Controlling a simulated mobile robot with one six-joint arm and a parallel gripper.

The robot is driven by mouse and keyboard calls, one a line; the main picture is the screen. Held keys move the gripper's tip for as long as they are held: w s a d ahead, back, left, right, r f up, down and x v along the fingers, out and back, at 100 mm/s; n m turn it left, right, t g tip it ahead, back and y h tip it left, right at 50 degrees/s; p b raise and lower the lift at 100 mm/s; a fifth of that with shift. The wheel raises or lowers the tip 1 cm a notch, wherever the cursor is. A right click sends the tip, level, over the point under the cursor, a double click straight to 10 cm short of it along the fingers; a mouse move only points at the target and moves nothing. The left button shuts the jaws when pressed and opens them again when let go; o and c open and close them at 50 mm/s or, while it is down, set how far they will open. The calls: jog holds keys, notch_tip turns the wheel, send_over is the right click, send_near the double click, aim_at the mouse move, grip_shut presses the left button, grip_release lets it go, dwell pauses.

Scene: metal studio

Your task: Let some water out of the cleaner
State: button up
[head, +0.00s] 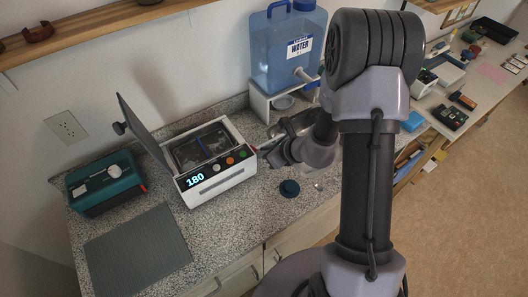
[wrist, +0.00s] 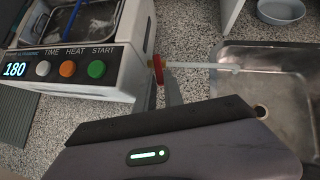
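The cleaner (head: 215,180) is a white box with an open lid (head: 142,130), a basin with a blue item inside and a display reading 180. In the wrist view its front (wrist: 80,82) shows the TIME, HEAT and START buttons. A red valve handle (wrist: 157,68) sits on its right side, with a pale spout (wrist: 205,67) reaching right over a metal basin (wrist: 290,97). My gripper (head: 268,151) is beside the cleaner's right side. In the wrist view my gripper's (wrist: 159,78) narrow fingers reach up close to the red handle. Contact is unclear. No water stream is visible.
A teal box (head: 105,183) and a grey mat (head: 135,250) are at left. A dark blue round lid (head: 289,188) lies on the counter in front.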

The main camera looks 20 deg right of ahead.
grip_shut()
jog(key=shift+a+f+m+b, duration=0.15)
jog(key=shift+f+m+b, duration=0.15)
jog(key=shift+b, duration=0.55)
jog(key=shift+a+f+m+t+h+b, duration=0.15)
jog(key=shift+m+t+h+b, duration=0.2)
jog(key=shift+b, duration=0.5)
jog(key=shift+s+a+m+h+b, duration=0.15)
jog(key=shift+s+m+h+b, duration=0.1)
jog(key=shift+b, duration=0.35)
jog(key=shift+a+r, duration=0.1)
jog(key=shift+r, duration=0.3)
jog(key=shift+o, duration=1.5)
grip_release()
